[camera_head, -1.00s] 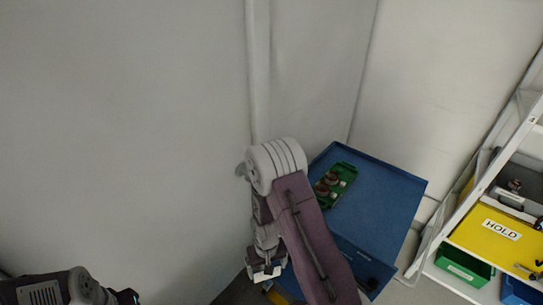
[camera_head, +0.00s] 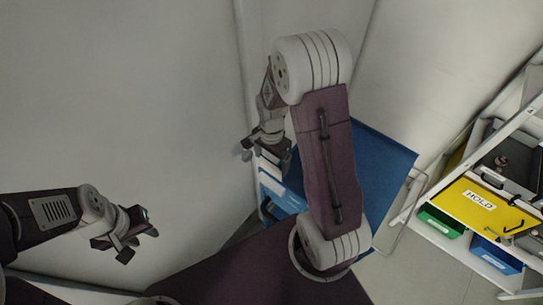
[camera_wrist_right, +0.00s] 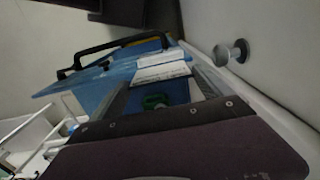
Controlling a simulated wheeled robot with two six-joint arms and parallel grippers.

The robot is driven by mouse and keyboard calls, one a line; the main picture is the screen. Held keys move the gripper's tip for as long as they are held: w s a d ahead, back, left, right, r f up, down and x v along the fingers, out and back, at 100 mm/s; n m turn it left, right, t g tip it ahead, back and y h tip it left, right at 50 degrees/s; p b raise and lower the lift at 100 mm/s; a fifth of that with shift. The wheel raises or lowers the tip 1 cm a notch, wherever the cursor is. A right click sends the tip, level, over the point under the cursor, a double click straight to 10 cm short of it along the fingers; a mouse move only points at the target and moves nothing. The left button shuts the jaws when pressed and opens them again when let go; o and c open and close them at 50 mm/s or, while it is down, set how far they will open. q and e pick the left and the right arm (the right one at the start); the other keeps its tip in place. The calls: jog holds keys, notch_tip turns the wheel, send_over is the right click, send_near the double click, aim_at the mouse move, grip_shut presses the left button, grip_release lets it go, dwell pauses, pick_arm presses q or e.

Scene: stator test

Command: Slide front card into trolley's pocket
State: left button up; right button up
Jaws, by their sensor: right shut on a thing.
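The blue trolley (camera_head: 385,165) stands in the corner, partly hidden by my right arm. It also shows in the right wrist view (camera_wrist_right: 95,88), with a black handle (camera_wrist_right: 90,52) on its side. My right gripper (camera_head: 272,152) is at the trolley's left upper edge. In the right wrist view its fingers (camera_wrist_right: 162,84) are shut on a white card (camera_wrist_right: 163,72), held close against the trolley's edge. A second white strip lies just beyond it. I cannot tell whether the card is inside a pocket. My left gripper (camera_head: 130,240) is empty, with fingers apart, far from the trolley.
A white rack at the right holds a yellow board (camera_head: 480,205) marked HOLD, a green bin (camera_head: 440,221) and a blue bin (camera_head: 496,256). Grey walls close in behind the trolley. A round grey knob (camera_wrist_right: 232,52) is near my right gripper.

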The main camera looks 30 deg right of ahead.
aim_at(271, 172)
jog(key=shift+f+b, duration=1.45)
jog(key=shift+f, duration=0.7)
jog(key=shift+f, duration=0.1)
jog(key=shift+f+b, duration=1.05)
jog(key=shift+f, duration=0.45)
jog(key=shift+f, duration=0.1)
jog(key=shift+f+b, duration=0.95)
jog(key=shift+f, duration=0.2)
